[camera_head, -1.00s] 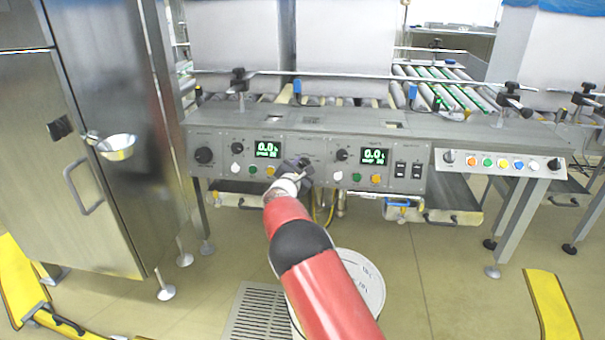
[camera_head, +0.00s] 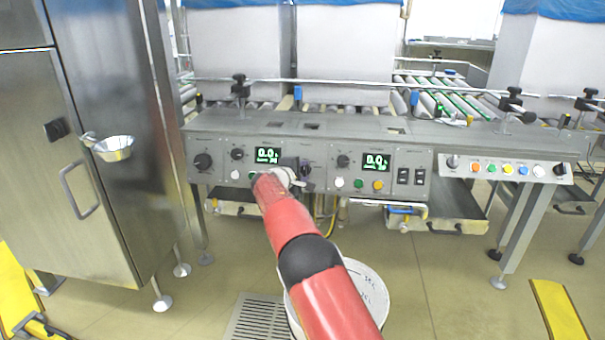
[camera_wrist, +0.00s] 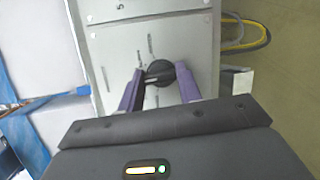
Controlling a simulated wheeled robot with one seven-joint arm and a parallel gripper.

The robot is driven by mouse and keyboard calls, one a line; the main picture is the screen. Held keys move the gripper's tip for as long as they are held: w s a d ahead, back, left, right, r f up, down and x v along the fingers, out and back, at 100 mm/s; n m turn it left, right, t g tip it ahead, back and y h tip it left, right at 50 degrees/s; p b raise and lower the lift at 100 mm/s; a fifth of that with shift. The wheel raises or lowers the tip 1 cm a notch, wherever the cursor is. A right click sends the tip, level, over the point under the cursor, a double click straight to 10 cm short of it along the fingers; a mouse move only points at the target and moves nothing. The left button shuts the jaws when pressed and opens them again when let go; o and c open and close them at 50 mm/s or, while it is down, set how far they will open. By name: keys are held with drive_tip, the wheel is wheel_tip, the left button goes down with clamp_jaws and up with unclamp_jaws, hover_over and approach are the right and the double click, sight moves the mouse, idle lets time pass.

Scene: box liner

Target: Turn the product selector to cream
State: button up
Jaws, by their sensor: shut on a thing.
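The grey control panel (camera_head: 325,150) runs across the middle of the head view, with knobs, buttons and two green displays. A black rotary selector knob (camera_wrist: 161,73) with a light pointer line sits on the panel plate in the wrist view, with small labels around it that I cannot read. My gripper (camera_wrist: 159,82) has its two purple fingers on either side of this knob and is shut on it. In the head view my gripper (camera_head: 297,172) is at the panel's middle, just right of the left display, and partly covers the knob there.
A button box (camera_head: 507,168) is at the right, a steel cabinet (camera_head: 95,150) at the left. A white round lid (camera_head: 366,285) is below my arm.

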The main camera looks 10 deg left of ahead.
drive_tip(key=shift+f+m, duration=0.1)
drive_tip(key=shift+m, duration=0.6)
drive_tip(key=o, duration=1)
drive_tip(key=shift+b+v, duration=0.6)
drive_tip(key=shift+v, duration=3.3)
